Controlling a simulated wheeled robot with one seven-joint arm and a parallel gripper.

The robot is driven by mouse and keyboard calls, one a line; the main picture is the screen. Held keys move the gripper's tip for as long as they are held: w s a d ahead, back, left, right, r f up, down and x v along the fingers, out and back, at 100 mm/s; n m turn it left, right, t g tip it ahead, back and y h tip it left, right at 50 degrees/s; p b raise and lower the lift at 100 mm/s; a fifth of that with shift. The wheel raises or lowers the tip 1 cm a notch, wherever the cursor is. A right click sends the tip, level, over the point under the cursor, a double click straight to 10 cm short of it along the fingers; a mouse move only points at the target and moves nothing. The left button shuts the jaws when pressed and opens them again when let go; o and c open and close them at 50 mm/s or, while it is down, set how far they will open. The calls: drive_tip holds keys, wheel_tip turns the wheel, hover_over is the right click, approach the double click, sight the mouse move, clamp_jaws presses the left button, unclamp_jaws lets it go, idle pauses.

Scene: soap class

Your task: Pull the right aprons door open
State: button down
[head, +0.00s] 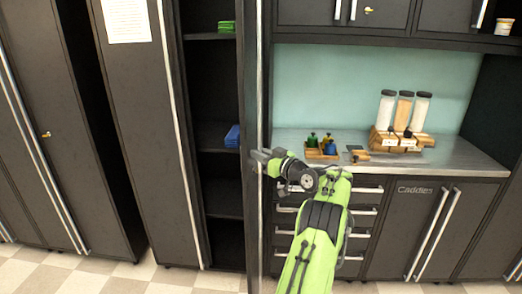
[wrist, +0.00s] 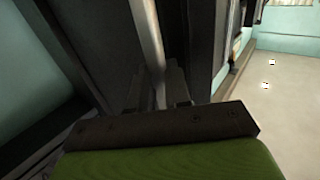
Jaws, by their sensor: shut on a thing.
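The tall dark cabinet's right door (head: 248,110) stands swung out, seen nearly edge-on in the head view. Its long pale vertical handle (head: 260,75) runs along its edge. My gripper (head: 260,158) is at this handle, shut on it, with my green arm reaching up from the lower right. In the wrist view the handle (wrist: 148,40) runs down between my gripper's fingers (wrist: 158,92); the exact contact is dim. Inside the cabinet, shelves show a green folded stack (head: 226,27) and a blue folded stack (head: 232,136).
The left door (head: 145,130) bears a paper sign (head: 127,20). Drawers and the Caddies cabinet (head: 405,225) lie below. The checkered floor shows at lower left.

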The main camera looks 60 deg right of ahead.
drive_tip(key=shift+s+d+r, duration=0.15)
drive_tip(key=shift+r, duration=0.25)
drive_tip(key=c, duration=1.5)
unclamp_jaws()
drive_tip(key=shift+o, duration=1.3)
drive_tip(key=shift+d+f, duration=0.1)
drive_tip(key=b+v, duration=0.2)
drive_tip(key=v, duration=1.3)
drive_tip(key=shift+s+f, duration=0.15)
drive_tip(key=shift+f, duration=0.05)
